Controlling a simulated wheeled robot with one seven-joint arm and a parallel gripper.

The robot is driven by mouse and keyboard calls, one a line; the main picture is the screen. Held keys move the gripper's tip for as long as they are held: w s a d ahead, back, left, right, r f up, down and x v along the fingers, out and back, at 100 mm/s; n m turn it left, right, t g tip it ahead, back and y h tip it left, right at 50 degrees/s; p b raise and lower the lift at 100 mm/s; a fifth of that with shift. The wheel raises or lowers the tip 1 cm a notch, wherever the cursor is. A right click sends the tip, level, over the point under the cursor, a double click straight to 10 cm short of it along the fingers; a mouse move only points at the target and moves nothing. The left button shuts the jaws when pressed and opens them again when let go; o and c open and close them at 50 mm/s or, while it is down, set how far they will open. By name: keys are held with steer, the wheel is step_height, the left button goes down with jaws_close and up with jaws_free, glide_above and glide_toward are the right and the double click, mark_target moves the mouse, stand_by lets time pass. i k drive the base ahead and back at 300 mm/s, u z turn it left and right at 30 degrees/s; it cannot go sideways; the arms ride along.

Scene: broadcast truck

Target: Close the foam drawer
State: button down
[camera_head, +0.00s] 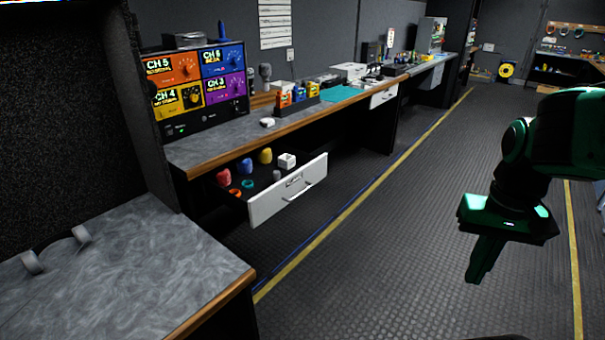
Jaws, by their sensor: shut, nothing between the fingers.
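The foam drawer (288,190) stands pulled out from under the long counter, with a white front, a bar handle and a label. Inside it I see colored foam pieces: a red one (224,178), a blue one (245,166) and a yellow one (265,156), with small rings and a white box (287,160). My gripper (476,280) hangs over the open floor at the right, well apart from the drawer. Its fingers point down and are shut, with nothing held.
The long counter (235,145) bears a colored channel panel (196,88), batteries in a rack and a teal mat (343,94). A second closed drawer (384,96) sits farther back. A grey desk (110,270) fills the lower left. The floor (390,220) between drawer and gripper is clear.

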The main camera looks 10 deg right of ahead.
mark_target(258, 203)
steer(key=u, duration=0.1)
steer(key=i, duration=1)
steer(key=z, duration=0.05)
